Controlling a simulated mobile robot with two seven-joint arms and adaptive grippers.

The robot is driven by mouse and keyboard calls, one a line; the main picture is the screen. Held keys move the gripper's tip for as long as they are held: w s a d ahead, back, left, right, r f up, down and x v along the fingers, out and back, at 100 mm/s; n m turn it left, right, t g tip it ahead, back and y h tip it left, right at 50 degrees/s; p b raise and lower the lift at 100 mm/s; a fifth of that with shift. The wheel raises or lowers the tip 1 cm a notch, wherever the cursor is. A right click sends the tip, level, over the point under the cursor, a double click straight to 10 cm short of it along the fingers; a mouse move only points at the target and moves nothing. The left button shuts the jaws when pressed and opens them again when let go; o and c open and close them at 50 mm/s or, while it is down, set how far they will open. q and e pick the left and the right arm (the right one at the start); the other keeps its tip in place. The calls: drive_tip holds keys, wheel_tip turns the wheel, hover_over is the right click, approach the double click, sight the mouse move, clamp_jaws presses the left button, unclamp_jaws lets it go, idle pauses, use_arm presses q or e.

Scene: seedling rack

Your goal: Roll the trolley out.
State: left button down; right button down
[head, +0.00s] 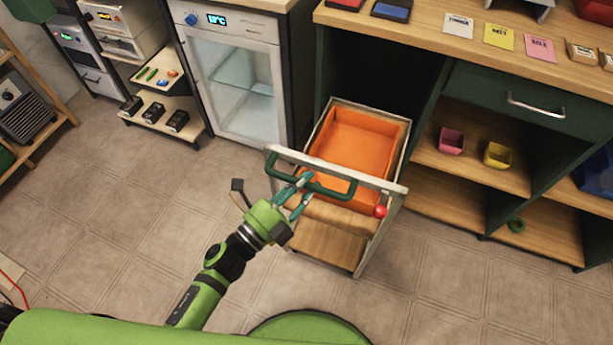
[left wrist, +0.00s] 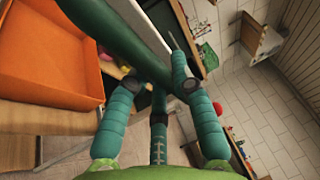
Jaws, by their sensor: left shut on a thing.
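The trolley (head: 391,189) stands at the mouth of a bay under the wooden counter, partly out on the tiled floor. It has a pale frame, an orange bin (head: 357,137) on top, a wooden lower shelf and a red knob (head: 380,211) at its front right. A dark green handle (head: 335,192) runs along its front. My left gripper (head: 300,192) is shut on the handle near its left end. In the left wrist view, the teal fingers (left wrist: 150,85) close around the green bar, with the orange bin (left wrist: 45,75) beside it. My right gripper is not in view.
A glass-door fridge (head: 240,85) stands left of the bay. Shelves with a pink pot (head: 451,140) and a yellow pot (head: 497,155) are to the right, under a closed drawer (head: 530,105). A low rack (head: 160,95) stands further left. The floor in front is clear.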

use_arm(q)
drive_tip(key=shift+s+a, duration=0.15)
drive_tip(key=shift+s, duration=0.2)
drive_tip(key=c, duration=1)
unclamp_jaws()
drive_tip(key=shift+c, duration=0.2)
drive_tip(key=v, duration=1.2)
